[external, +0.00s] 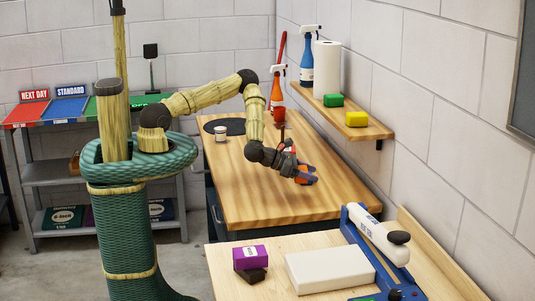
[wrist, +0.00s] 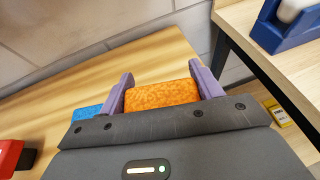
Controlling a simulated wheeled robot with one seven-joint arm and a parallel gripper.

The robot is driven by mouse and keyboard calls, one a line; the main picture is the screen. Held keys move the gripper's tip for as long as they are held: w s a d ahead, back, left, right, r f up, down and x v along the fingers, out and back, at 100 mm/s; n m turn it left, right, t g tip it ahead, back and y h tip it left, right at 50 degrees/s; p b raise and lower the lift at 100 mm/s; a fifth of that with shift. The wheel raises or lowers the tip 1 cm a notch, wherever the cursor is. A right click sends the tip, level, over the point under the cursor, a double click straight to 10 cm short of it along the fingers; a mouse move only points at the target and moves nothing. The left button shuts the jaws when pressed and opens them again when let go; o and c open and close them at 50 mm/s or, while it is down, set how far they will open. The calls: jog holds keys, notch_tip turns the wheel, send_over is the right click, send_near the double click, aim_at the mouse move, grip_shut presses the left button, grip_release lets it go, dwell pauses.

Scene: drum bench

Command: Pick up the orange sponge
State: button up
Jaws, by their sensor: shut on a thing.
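The orange sponge (wrist: 162,95) sits between the two purple fingers of my gripper (wrist: 163,76) in the wrist view, and the fingers are shut on its sides. The gripper body hides its near part. In the external view my gripper (external: 304,177) is low over the right part of the wooden bench (external: 240,190), with orange showing at its fingers. I cannot tell whether the sponge touches the bench. A blue block (wrist: 87,112) shows just left of the left finger in the wrist view, partly hidden.
A wall shelf (external: 345,118) holds spray bottles, a paper towel roll (external: 327,68), a green sponge (external: 333,100) and a yellow sponge (external: 356,119). A white cup (external: 221,133) stands on the bench. A blue sealer (external: 375,245) stands on a nearer table. The bench's front middle is clear.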

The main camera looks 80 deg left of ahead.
notch_tip(320, 180, up, 2)
jog(key=shift+r, duration=0.1)
